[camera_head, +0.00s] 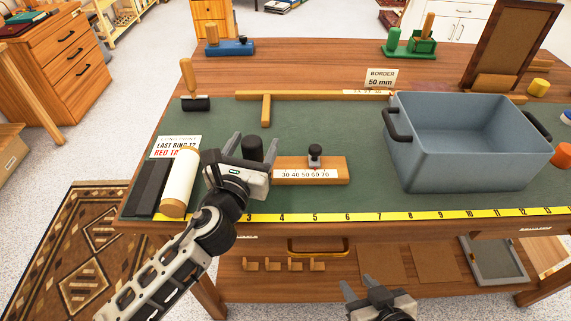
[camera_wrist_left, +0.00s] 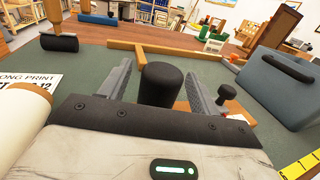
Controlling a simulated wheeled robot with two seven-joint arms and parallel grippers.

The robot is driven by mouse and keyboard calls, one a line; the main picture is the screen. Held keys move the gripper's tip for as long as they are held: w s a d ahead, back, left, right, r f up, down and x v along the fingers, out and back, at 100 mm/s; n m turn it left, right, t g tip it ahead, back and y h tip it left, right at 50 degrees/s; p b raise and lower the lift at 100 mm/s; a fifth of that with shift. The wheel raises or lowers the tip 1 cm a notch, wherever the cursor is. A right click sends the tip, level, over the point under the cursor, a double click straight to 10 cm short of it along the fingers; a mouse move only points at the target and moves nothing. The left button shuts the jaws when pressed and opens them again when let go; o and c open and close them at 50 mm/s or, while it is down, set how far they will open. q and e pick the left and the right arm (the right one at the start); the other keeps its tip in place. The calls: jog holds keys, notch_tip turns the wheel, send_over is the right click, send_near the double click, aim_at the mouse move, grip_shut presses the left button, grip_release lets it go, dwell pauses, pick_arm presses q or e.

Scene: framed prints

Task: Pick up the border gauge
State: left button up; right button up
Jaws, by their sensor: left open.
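The border gauge (camera_head: 335,164) is a wooden block on the green mat. It has a white scale reading 30 to 70, a small black knob (camera_head: 315,152) and a thick black cylindrical grip (camera_head: 252,147) at its left end. My left gripper (camera_head: 254,143) is open at that left end. In the left wrist view the black grip (camera_wrist_left: 160,84) stands between its two spread fingers, with visible gaps on both sides. The small knob (camera_wrist_left: 228,92) is just outside the right finger. My right gripper (camera_head: 359,285) is empty in front of the table, fingers apart.
A grey-blue bin (camera_head: 455,160) with black handles stands to the right of the gauge. A cream roll (camera_head: 179,183) lies to the left, beside a dark strip. A wooden T-square (camera_head: 266,108) lies behind. A yellow ruler (camera_head: 330,217) edges the mat.

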aim_at(252, 139)
pick_arm(q)
jog(key=shift+c, duration=0.2)
grip_shut()
pick_arm(e)
jog(key=shift+s+d+f, duration=0.15)
jog(key=shift+s, duration=0.05)
pick_arm(q)
jog(key=shift+r, duration=0.1)
jog(key=shift+r, duration=0.45)
notch_tip(252, 139, up, 2)
jog(key=shift+r+p, duration=0.25)
jog(key=shift+p, duration=0.5)
jog(key=s+d+r+p, duration=0.1)
jog(key=s+r+p, duration=0.1)
jog(key=s+r, duration=0.7)
jog(key=s, duration=0.5)
jog(key=shift+d+r, duration=0.25)
jog(key=shift+d, duration=0.05)
pick_arm(e)
jog(key=shift+d+r, duration=0.25)
jog(key=shift+r, duration=0.55)
jog(key=shift+s, duration=0.1)
